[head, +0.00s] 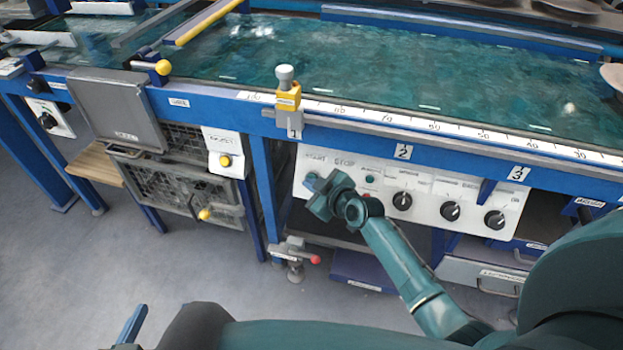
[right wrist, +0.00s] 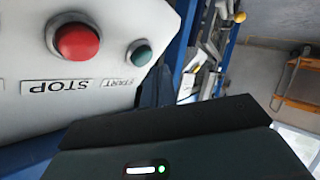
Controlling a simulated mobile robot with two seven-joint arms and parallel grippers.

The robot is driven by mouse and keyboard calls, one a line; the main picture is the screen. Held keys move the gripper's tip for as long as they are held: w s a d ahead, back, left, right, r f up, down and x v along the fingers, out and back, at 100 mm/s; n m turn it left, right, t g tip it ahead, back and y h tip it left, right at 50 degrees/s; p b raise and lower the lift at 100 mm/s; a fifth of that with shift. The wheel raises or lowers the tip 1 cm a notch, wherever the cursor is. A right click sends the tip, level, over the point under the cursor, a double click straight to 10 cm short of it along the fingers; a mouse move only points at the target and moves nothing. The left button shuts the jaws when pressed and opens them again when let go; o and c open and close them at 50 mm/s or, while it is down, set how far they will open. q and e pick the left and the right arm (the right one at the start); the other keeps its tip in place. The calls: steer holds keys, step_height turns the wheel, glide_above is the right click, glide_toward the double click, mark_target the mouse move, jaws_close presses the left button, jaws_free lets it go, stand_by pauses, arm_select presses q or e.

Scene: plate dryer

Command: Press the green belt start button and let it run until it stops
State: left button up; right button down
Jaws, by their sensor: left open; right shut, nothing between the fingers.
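The green start button (right wrist: 139,53) is on the white control panel (right wrist: 30,105), above an upside-down START label in the right wrist view. The larger red STOP button (right wrist: 78,41) is beside it. In the head view, my right gripper (head: 316,188) is shut and empty in front of the panel's left end, hiding part of it. In the right wrist view, nothing covers the green button; I cannot tell whether the fingertips touch the panel. My left gripper (head: 132,324) shows only in part at the lower left of the head view, open and away from the panel.
The blue-framed belt table (head: 205,112) has a wet green surface (head: 390,62) and a numbered scale (head: 400,120). A yellow stop block (head: 288,97) stands on its front edge. Black knobs (head: 450,211) are right of my right gripper. Floor (head: 60,280) at the lower left is clear.

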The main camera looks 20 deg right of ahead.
steer(key=shift+w+d+f+b, duration=0.2)
steer(key=shift+w+b, duration=0.1)
